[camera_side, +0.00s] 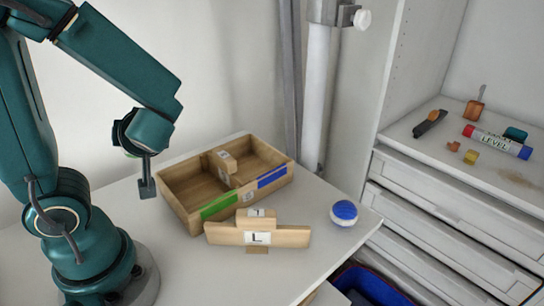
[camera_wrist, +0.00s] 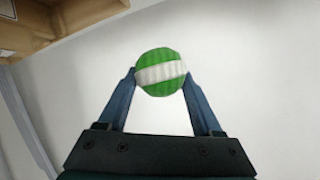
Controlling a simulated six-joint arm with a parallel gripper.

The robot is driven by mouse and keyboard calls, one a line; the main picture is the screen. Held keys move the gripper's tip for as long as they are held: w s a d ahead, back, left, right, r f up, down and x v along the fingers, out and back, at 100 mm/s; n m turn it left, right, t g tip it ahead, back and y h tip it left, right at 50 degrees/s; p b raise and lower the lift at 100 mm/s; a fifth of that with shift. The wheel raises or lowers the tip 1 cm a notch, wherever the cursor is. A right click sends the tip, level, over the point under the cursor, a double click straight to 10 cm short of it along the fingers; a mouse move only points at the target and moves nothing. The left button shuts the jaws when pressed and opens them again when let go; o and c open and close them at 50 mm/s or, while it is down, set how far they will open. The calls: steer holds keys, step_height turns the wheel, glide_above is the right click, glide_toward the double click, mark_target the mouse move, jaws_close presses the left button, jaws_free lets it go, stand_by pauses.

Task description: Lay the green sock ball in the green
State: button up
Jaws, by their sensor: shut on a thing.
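The green sock ball (camera_wrist: 160,72), with a white band, sits between the two fingertips of my gripper (camera_wrist: 160,80) in the wrist view. My gripper is shut on it. In the side view my gripper is mostly hidden behind my wrist, and only a sliver of green shows there. It is held above the table, left of the wooden box. The box has two compartments: the left one has a green strip (camera_side: 219,207) on its front, the right one a blue strip (camera_side: 272,178). The visible floor of the green-marked compartment looks empty.
A wooden board marked L (camera_side: 285,237) stands in front of the box. A blue and white ball (camera_side: 344,213) lies at the table's right edge. Drawers (camera_side: 450,225) and a shelf with a marker (camera_side: 497,142) and small items are at the right.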

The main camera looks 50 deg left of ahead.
steer(key=shift+w+d+f, duration=0.9)
steer(key=shift+w+f, duration=0.45)
steer(key=shift+f, duration=0.3)
steer(key=shift+w+d+f, duration=0.95)
steer(key=shift+w+f, duration=0.35)
steer(key=shift+f, duration=0.3)
steer(key=shift+w+d+f, duration=0.9)
steer(key=shift+w+f, duration=0.45)
steer(key=shift+f, duration=0.3)
steer(key=shift+f, duration=0.15)
steer(key=shift+f, duration=0.35)
steer(key=shift+f, duration=0.1)
steer(key=o, duration=1.4)
steer(key=shift+c, duration=0.2)
